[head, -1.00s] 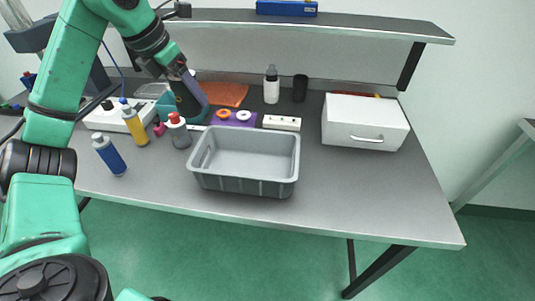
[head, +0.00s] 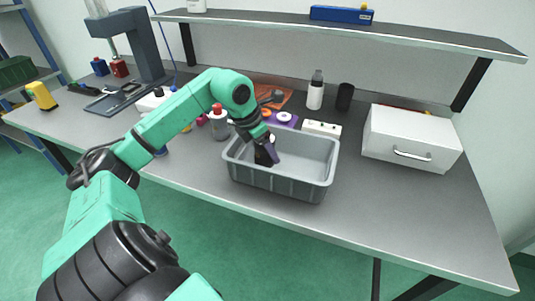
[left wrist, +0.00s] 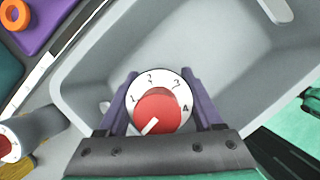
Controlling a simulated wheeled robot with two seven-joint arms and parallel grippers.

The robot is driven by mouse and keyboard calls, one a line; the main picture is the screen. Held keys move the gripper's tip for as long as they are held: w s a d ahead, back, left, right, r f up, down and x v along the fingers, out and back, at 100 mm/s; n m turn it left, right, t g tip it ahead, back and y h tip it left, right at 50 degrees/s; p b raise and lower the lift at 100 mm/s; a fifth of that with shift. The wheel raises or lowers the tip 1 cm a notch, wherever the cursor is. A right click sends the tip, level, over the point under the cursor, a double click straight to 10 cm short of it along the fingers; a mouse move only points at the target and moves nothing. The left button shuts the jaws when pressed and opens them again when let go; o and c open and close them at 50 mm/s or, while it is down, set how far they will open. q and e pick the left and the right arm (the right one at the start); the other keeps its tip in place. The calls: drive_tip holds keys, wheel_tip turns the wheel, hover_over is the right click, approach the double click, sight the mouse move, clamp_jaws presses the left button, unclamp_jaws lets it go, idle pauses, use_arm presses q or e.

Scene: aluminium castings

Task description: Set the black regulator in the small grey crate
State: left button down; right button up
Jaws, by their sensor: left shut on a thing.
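The small grey crate (head: 283,186) stands on the workbench, and its pale inside fills much of the left wrist view (left wrist: 92,75). My left gripper (head: 271,148) reaches down into the crate's opening near its left side. It is shut on the black regulator (head: 263,158), whose dark body shows below the fingers. In the left wrist view the regulator's white numbered dial with a red knob (left wrist: 158,110) sits between the two purple fingers. The regulator's lower end is hidden, so I cannot tell whether it touches the crate floor. My right gripper is not in view.
A grey regulator with a red knob (head: 219,126) stands left of the crate. A purple holder with orange rings (head: 286,119) and a white power strip (head: 321,129) lie behind it. A white drawer box (head: 411,138) stands at the right. The bench front right is clear.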

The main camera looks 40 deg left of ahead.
use_arm(q)
drive_tip(key=shift+f, duration=0.5)
drive_tip(key=shift+c, duration=0.2)
unclamp_jaws()
